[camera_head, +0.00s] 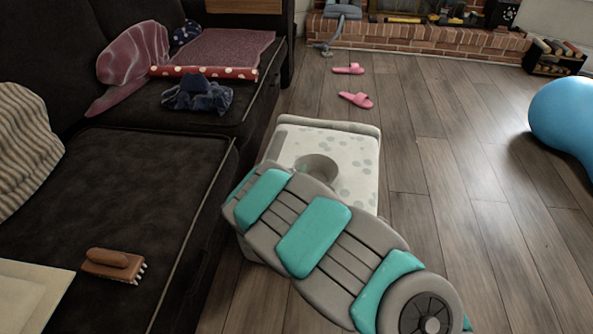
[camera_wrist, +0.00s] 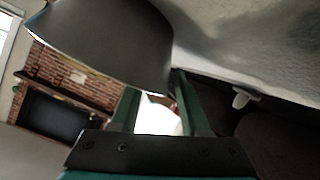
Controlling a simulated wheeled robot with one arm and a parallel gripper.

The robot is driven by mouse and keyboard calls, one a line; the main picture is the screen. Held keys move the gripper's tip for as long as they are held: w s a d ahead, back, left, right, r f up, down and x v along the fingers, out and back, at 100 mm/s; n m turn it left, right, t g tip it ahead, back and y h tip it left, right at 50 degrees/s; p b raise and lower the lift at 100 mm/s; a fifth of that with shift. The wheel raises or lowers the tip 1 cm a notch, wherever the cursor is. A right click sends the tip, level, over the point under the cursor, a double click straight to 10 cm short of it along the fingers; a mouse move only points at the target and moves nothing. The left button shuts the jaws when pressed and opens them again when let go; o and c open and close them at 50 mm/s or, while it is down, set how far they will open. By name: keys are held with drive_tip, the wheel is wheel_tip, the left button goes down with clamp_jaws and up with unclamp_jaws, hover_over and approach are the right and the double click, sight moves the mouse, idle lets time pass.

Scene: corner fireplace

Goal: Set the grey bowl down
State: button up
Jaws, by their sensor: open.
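The grey bowl (camera_head: 317,168) sits on the white spotted top of a low stool-like piece (camera_head: 357,155) in the head view, partly covered by my arm. In the wrist view the bowl (camera_wrist: 100,40) is large and dark grey at the upper left, very close to the fingers. My gripper (camera_wrist: 155,85) is open, with its two green fingers apart and the bowl's edge by their tips. I cannot tell whether a finger touches the bowl. In the head view the fingers are hidden behind my arm.
A dark sofa (camera_head: 130,165) runs along the left, with a brown brush (camera_head: 113,265) and a dark blue cloth (camera_head: 198,94) on it. Pink slippers (camera_head: 356,100) lie on the floor beyond. A blue ball (camera_head: 565,120) is at the right. The wooden floor between is clear.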

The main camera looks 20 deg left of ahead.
drive_tip(key=v, duration=1.1)
drive_tip(key=shift+s+r, duration=0.1)
drive_tip(key=shift+s, duration=0.15)
drive_tip(key=s+d+r+m+g+h, duration=0.1)
drive_tip(key=s+d+r+m+g, duration=0.2)
drive_tip(key=d, duration=0.8)
drive_tip(key=s+d+r+m+g+h, duration=0.15)
drive_tip(key=d+g, duration=0.25)
drive_tip(key=d, duration=0.6)
drive_tip(key=s+d+r+m+g, duration=0.1)
drive_tip(key=s+d+r+g, duration=0.1)
drive_tip(key=s+d, duration=0.4)
drive_tip(key=s+d+r+m+g, duration=0.1)
drive_tip(key=s+d+r+g, duration=0.2)
drive_tip(key=s, duration=1)
drive_tip(key=s+d+r+m+g, duration=0.1)
drive_tip(key=s+d+r+g, duration=0.2)
drive_tip(key=s+d, duration=0.7)
wheel_tip(320, 180, up, 2)
drive_tip(key=shift+s+r+h, duration=0.1)
drive_tip(key=shift+s+h, duration=0.2)
drive_tip(key=shift+h, duration=0.05)
